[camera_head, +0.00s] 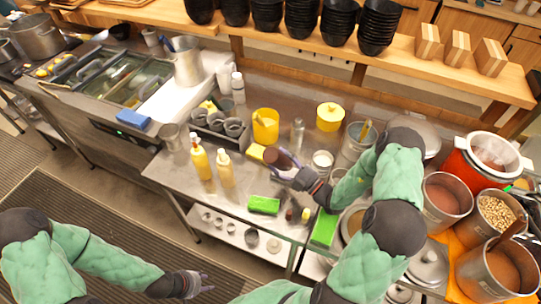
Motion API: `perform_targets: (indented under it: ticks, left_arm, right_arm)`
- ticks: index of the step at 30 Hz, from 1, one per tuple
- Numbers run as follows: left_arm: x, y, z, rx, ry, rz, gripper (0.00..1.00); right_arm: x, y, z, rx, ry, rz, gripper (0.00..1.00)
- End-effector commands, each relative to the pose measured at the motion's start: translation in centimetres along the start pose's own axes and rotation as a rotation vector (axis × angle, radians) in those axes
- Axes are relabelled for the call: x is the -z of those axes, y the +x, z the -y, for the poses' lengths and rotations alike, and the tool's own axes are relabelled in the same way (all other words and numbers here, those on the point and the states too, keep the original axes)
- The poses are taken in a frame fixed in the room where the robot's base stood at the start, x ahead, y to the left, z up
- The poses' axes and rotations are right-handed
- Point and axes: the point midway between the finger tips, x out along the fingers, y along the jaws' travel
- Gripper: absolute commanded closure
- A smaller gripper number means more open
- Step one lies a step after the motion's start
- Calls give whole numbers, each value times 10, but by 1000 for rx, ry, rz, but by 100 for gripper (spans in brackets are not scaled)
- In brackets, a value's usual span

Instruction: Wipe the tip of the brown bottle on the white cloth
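My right gripper (288,170) reaches in over the steel counter from the right. It appears closed around a dark brown bottle (277,157), which is tilted above the counter near a yellow sponge. The bottle's tip is too small to make out. My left gripper (206,282) is low at the front, over the floor and away from the counter. Its thin fingers are apart and it is empty.
The steel counter (236,204) holds two yellow sauce bottles (201,162), a green sponge (264,205), a yellow container (265,127) and a white cup (323,160). Pots and a bean bin (496,213) crowd the right. Stacked black bowls stand on the back shelf.

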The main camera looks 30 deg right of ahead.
Motion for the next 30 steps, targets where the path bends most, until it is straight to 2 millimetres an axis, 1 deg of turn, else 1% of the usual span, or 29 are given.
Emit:
perform_targets:
  ticks: [1, 6, 7, 9, 18, 22, 30]
  left_arm:
    - [0, -6, -2, 0, 0, 0, 60]
    - [-1, -15, -5, 0, 0, 0, 60]
    - [-1, -16, -6, 0, 0, 0, 60]
    - [-1, -16, -6, 0, 0, 0, 60]
    - [-1, -22, -8, 0, 0, 0, 60]
    - [-1, -23, -8, 0, 0, 0, 60]
    - [-1, -23, -8, 0, 0, 0, 60]
  right_arm:
    - [0, -3, -6, -13, 35, 1, 31]
    - [-8, -15, -20, -50, 156, 1, 31]
    - [-8, -14, -19, -52, 170, -1, 31]
    - [-8, -4, -14, -47, 166, -5, 31]
    - [-10, 25, -2, -48, 161, -4, 31]
    - [-11, 31, 1, -49, 161, -2, 31]
    - [-11, 33, 2, -50, 159, -1, 31]
